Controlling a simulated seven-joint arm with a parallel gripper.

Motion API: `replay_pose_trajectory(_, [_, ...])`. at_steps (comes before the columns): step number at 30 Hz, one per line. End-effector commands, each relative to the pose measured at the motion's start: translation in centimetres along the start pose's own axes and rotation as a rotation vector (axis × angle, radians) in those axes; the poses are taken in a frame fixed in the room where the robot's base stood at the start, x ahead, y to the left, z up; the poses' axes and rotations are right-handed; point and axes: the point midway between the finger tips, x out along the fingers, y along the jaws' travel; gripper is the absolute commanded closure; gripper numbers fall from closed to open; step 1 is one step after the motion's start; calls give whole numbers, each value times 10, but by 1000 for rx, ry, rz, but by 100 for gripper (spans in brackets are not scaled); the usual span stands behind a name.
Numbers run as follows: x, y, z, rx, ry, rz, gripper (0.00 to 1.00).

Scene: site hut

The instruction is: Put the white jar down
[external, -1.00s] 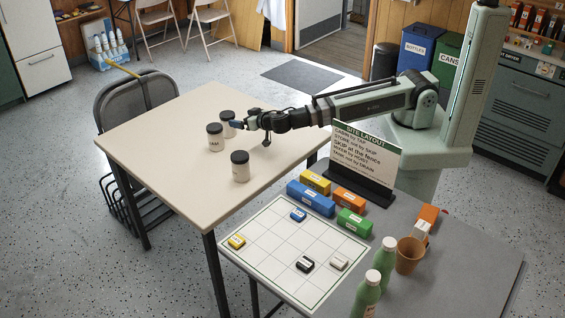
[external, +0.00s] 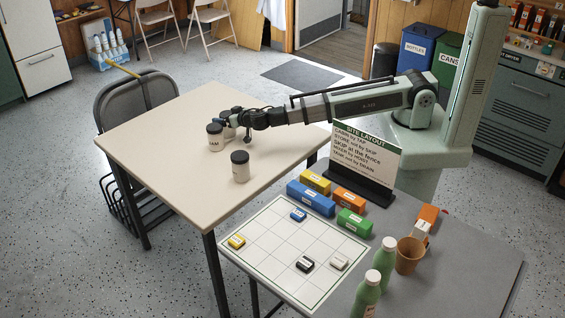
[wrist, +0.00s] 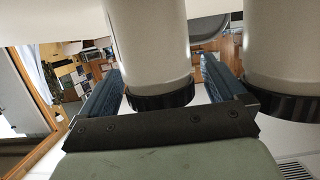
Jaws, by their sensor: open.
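Three white jars with black lids stand upright on the beige table. One white jar (external: 228,132) is at the back, partly hidden by my gripper (external: 230,119). A second jar (external: 215,143), with a dark-lettered label, stands close on its left, and a third jar (external: 240,171) stands nearer the front. In the wrist view, my gripper (wrist: 160,95) is open, with its blue fingers on either side of one jar (wrist: 150,45). I cannot tell whether either finger touches it. Another jar (wrist: 285,45) is just outside the right finger.
The beige table (external: 165,150) has free room at its left and front. A grey table (external: 440,265) carries a grid board (external: 265,245), coloured blocks, a sign (external: 365,155), green bottles (external: 384,262) and a brown cup (external: 409,255). A chair (external: 135,105) stands behind the beige table.

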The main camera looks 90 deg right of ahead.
Motion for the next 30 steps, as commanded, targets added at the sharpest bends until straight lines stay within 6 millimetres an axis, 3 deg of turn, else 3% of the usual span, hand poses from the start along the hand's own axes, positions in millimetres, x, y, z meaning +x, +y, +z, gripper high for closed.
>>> replay_pose_trajectory(3, [14, 0, 0, 0, 0, 1, 2])
replay_pose_trajectory(11, [15, 0, 0, 0, 0, 0, 2])
replay_pose_trajectory(30, [15, 0, 0, 0, 0, 0, 64])
